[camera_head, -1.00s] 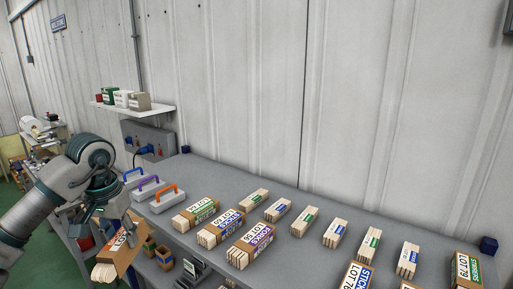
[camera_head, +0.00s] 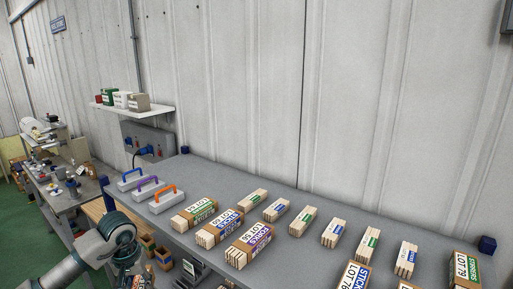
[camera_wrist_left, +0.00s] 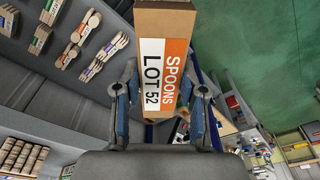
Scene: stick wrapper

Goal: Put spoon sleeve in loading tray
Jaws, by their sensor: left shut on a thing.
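The spoon sleeve (camera_wrist_left: 163,45) is a brown cardboard sleeve with a white and orange label reading SPOONS LOT 52, seen in the left wrist view. My left gripper (camera_wrist_left: 160,88) is shut on it, with one finger on each side. In the head view my left arm (camera_head: 105,240) is low at the lower left, and its gripper (camera_head: 137,278) is at the bottom edge. The sleeve is mostly cut off there. I cannot make out the loading tray for certain in either view. My right gripper is not in view.
A grey table (camera_head: 285,268) holds several labelled sleeves and stick bundles, such as the FORKS sleeve (camera_head: 249,245). Three handled boxes (camera_head: 160,199) stand at its left end. Another bench (camera_head: 60,190) with equipment is at the far left, beyond green floor (camera_head: 40,236).

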